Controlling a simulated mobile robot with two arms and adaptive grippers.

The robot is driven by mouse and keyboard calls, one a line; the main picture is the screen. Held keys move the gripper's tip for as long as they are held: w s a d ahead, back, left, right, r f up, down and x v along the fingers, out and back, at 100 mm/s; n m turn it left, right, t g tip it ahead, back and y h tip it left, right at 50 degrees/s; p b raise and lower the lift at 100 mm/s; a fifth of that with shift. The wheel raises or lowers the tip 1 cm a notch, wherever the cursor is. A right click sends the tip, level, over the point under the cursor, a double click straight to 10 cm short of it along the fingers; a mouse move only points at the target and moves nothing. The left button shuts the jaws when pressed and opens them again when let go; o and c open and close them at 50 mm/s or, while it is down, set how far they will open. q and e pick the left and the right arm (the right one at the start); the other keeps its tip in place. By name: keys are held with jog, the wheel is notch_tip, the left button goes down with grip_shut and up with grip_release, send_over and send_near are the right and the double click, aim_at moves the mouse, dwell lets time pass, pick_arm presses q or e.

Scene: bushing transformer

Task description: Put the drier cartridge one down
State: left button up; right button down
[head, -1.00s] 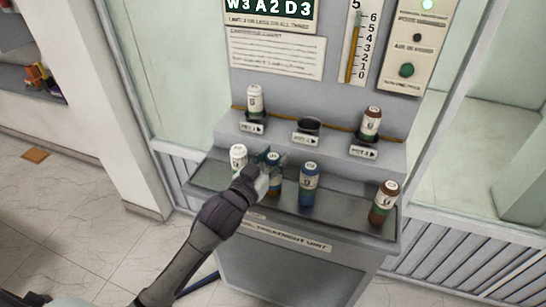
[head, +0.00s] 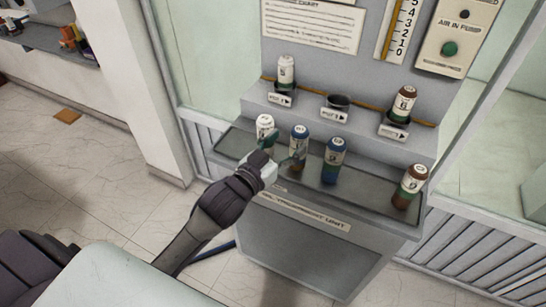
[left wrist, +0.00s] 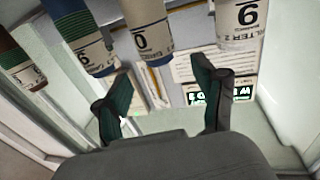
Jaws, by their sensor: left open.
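Several labelled cartridges stand upright and apart on the grey tray (head: 232,150): a white one (head: 265,126), one with a blue top and brown base (head: 298,148), a blue and green one (head: 333,162), and a brown and green one (head: 409,187). I cannot read which is drier cartridge one. My left gripper (head: 278,156) is open and empty just in front of the white and blue-brown cartridges. In the left wrist view the open fingers (left wrist: 163,88) point toward the blue-brown cartridge (left wrist: 147,32), apart from it. My right gripper is out of view.
On the ledge behind, a white cartridge (head: 286,72) stands in the left pot and a brown-topped one (head: 403,103) in the right pot. The middle pot (head: 338,103) is empty. The tray has bare room between the blue-green and brown-green cartridges.

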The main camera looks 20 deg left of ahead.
pick_arm(q)
jog(key=b+v, duration=0.1)
jog(key=v, duration=0.5)
